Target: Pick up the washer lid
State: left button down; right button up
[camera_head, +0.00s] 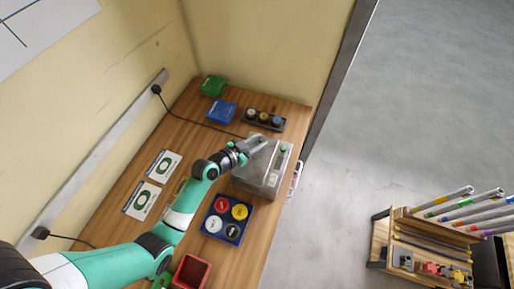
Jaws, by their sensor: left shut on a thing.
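The washer is a grey box (248,186) with a see-through upper part, near the right edge of the wooden table. Its lid (264,165) appears as the clear greyish top, and a small green item shows at its right side. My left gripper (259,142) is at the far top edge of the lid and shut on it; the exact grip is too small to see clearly. I cannot tell whether the lid is raised off the box. My right gripper is not in view.
A blue tray (216,238) with several coloured round pieces and a red bin (192,272) are nearer. A dark holder (275,126) with round pieces, a blue box (221,112) and a green box (213,86) stand farther back. Two printed cards (142,201) lie left.

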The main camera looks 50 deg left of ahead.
pick_arm(q)
notch_tip(320, 180, up, 4)
jog(key=shift+f+p, duration=0.2)
jog(key=shift+p, duration=0.35)
jog(key=d+r+p, duration=0.2)
jog(key=d+r, duration=0.7)
jog(key=d, duration=0.5)
jog(key=shift+r+p, duration=0.2)
jog(key=shift+p, duration=0.15)
jog(key=shift+w, duration=0.1)
